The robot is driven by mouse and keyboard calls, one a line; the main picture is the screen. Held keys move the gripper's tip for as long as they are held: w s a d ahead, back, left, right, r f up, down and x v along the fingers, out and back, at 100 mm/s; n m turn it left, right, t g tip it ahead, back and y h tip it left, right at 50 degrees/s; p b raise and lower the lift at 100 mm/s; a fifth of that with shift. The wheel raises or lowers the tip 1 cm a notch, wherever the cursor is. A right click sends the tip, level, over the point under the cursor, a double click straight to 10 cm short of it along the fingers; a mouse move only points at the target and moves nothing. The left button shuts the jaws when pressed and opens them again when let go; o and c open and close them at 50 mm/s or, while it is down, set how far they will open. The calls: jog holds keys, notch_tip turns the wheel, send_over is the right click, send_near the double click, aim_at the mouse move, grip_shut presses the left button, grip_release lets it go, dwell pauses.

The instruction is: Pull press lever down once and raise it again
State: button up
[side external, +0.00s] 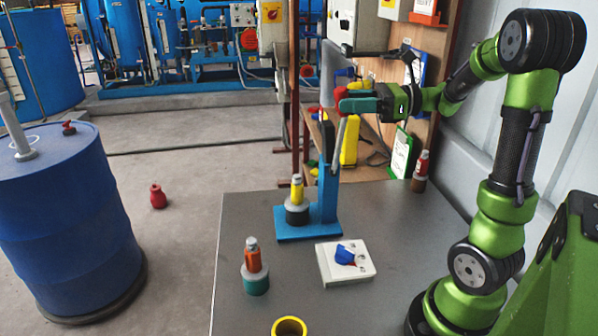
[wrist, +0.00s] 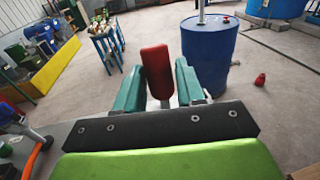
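The blue press (side external: 328,200) stands on the grey table, with a grey lever arm (side external: 339,148) rising steeply beside its column. The lever's red handle (side external: 352,88) is at the top, raised. My gripper (side external: 358,105) is at the height of the red handle. A yellow-topped piece (side external: 297,189) with a dark round base sits on the press foot.
On the table are an orange-topped piece (side external: 253,262), a white box with a blue knob (side external: 345,263) and a yellow ring (side external: 289,327). A wooden panel with valves and signs stands behind the press. A blue drum (side external: 65,215) is off to the left.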

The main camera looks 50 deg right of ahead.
jog(key=o, duration=0.3)
jog(key=shift+a+r, duration=0.1)
jog(key=f+v, duration=0.1)
jog(key=v, duration=1.6)
jog(key=shift+r, duration=0.4)
jog(key=shift+f, duration=0.1)
